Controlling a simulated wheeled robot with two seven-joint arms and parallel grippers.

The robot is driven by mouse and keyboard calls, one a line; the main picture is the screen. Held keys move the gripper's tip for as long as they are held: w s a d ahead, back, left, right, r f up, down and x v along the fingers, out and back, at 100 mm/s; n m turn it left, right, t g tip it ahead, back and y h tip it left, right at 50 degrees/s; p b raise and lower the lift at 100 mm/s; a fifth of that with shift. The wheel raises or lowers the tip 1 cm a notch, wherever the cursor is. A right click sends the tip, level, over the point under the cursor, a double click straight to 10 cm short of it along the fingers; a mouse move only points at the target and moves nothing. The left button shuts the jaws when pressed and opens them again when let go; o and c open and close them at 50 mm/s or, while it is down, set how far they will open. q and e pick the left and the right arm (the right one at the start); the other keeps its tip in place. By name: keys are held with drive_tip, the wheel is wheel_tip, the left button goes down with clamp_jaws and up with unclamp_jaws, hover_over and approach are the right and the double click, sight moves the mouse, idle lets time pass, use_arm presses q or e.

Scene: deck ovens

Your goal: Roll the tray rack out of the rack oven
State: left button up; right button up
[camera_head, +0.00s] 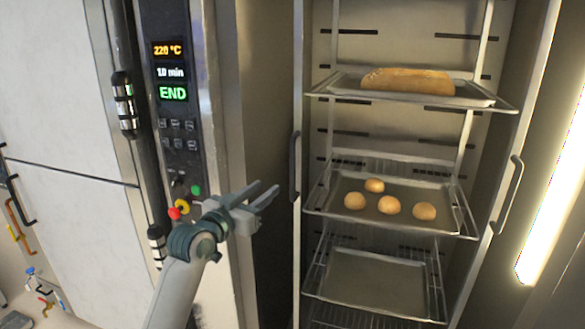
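The tray rack (297,215) stands inside the rack oven (265,75), whose front is open. My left gripper (271,194) is open and empty. It appears just left of the left handle and apart from it. My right gripper is out of view.
A bright light strip (552,195) is on the right. Valves and pipes (40,290) are at the lower left.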

sight(291, 169)
use_arm(q)
drive_tip(key=p+x, duration=0.3)
drive_tip(key=x, duration=1)
drive_tip(key=shift+w+d, duration=0.2)
drive_tip(key=shift+w, duration=0.1)
drive_tip(key=shift+x, duration=0.95)
clamp_jaws()
